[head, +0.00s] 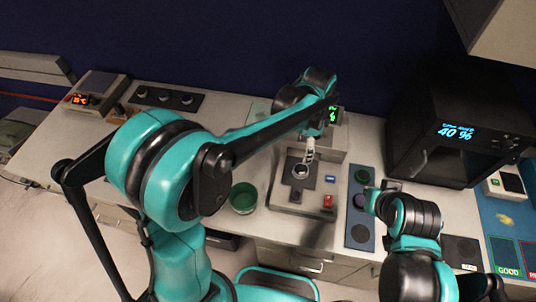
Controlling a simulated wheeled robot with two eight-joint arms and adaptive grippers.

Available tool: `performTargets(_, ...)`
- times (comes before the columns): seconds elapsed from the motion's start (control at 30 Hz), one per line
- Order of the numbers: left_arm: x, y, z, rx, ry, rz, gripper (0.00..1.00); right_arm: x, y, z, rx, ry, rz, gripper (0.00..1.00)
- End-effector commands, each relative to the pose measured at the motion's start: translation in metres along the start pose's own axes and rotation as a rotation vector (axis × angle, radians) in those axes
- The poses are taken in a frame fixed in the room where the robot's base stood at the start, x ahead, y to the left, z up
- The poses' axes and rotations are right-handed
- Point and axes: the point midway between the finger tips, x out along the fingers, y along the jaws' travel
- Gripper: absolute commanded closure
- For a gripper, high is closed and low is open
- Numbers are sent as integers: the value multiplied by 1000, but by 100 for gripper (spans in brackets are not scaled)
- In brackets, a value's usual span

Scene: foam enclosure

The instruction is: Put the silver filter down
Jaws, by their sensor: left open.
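A small silver ring-shaped piece, which looks like the silver filter (300,171), sits on the dark plate of a grey machine (283,198) in the middle of the counter. My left gripper (309,152) points down just above and behind it, with open jaws. At this size I cannot tell whether the fingertips touch the filter. My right gripper (372,198) is low over the blue strip to the right of the machine; its fingers are too small and dark to read.
A green bowl (243,199) stands left of the machine. A blue strip with round dark spots (360,233) lies to its right. A black oven-like box showing 40 % (437,150) stands at the back right. A device with a red display (95,92) is at the far left.

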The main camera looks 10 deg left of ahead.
Motion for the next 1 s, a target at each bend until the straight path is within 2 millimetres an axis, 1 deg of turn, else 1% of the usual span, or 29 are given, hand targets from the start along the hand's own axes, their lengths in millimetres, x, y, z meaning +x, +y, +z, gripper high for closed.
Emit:
performTargets(0.07, -3, 1, 4, -20, 5, -7, 33, 0, 0, 0, 0, 0, 0, 100)
performTargets(0.17, -14, 4, 20, -95, 25, -36, 33, 0, 0, 0, 0, 0, 0, 100)
performTargets(0.27, -31, 11, 46, -231, 64, -85, 33, 0, 0, 0, 0, 0, 0, 100)
performTargets(0.4, -53, 27, 88, -469, 141, -167, 33, 0, 0, 0, 0, 0, 0, 100)
performTargets(0.5, -62, 41, 116, -637, 204, -224, 33, 0, 0, 0, 0, 0, 0, 100)
performTargets(0.63, -67, 61, 150, -851, 294, -291, 33, 0, 0, 0, 0, 0, 0, 100)
performTargets(0.7, -67, 72, 166, -960, 345, -324, 33, 0, 0, 0, 0, 0, 0, 100)
performTargets(0.8, -64, 85, 184, -1096, 413, -363, 33, 0, 0, 0, 0, 0, 0, 100)
performTargets(0.9, -60, 94, 197, -1197, 469, -391, 33, 0, 0, 0, 0, 0, 0, 100)
performTargets(1.0, -56, 99, 204, -1258, 506, -407, 33, 0, 0, 0, 0, 0, 0, 100)
